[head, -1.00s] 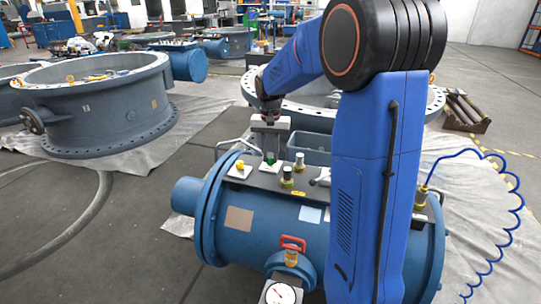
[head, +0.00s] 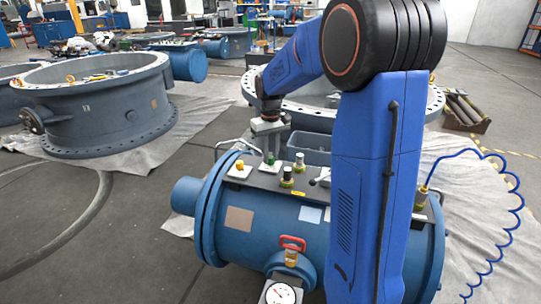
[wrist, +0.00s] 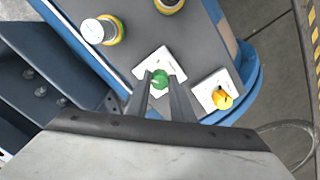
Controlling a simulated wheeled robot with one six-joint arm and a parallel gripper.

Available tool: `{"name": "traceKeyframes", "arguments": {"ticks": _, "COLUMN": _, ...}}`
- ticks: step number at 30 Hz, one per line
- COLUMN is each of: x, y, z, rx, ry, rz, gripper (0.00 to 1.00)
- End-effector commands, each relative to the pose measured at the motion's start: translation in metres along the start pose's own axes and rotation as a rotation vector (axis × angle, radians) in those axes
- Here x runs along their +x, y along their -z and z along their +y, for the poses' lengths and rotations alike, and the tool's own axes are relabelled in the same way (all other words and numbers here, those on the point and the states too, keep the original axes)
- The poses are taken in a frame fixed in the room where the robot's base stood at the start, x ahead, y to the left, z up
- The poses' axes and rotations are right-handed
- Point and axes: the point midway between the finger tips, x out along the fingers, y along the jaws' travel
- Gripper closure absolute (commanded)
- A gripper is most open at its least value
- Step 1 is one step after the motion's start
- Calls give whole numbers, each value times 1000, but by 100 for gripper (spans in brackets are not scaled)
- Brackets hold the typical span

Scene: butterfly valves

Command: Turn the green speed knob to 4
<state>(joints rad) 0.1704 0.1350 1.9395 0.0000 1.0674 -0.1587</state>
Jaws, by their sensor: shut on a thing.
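The green knob (wrist: 160,80) sits on a white square plate (wrist: 148,68) on the dark panel (wrist: 165,38). In the head view, the green knob (head: 271,160) shows just below my gripper (head: 270,151). In the wrist view, the two fingers of my gripper (wrist: 161,86) stand on either side of the green knob and are shut on it. The fingers hide parts of the plate. The marks on the plate are too small to read, so I cannot tell the knob's setting.
A yellow knob (wrist: 223,100) on its own white plate is close beside the green one. Two silver-topped fittings (head: 299,162) (head: 287,176) stand on the other side. A red-handled valve (head: 292,245) and a gauge (head: 280,294) are at the front of the blue cylinder (head: 265,215).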

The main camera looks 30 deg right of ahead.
Motion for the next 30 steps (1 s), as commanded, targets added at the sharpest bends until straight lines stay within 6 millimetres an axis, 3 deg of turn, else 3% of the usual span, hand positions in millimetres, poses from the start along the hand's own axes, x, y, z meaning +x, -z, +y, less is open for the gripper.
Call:
{"name": "traceKeyframes", "arguments": {"ticks": 13, "x": -1, "y": 0, "z": 0, "rx": -9, "ry": 0, "rz": 2, "gripper": 100}}
{"name": "traceKeyframes", "arguments": {"ticks": 14, "x": -1, "y": 0, "z": 0, "rx": -9, "ry": 0, "rz": 2, "gripper": 74}}
{"name": "traceKeyframes", "arguments": {"ticks": 16, "x": 0, "y": 0, "z": 0, "rx": -9, "ry": 0, "rz": 1, "gripper": 60}}
{"name": "traceKeyframes", "arguments": {"ticks": 26, "x": -2, "y": 0, "z": 0, "rx": -9, "ry": 0, "rz": 1, "gripper": 60}}
{"name": "traceKeyframes", "arguments": {"ticks": 30, "x": -14, "y": 1, "z": 0, "rx": -9, "ry": -1, "rz": 3, "gripper": 60}}
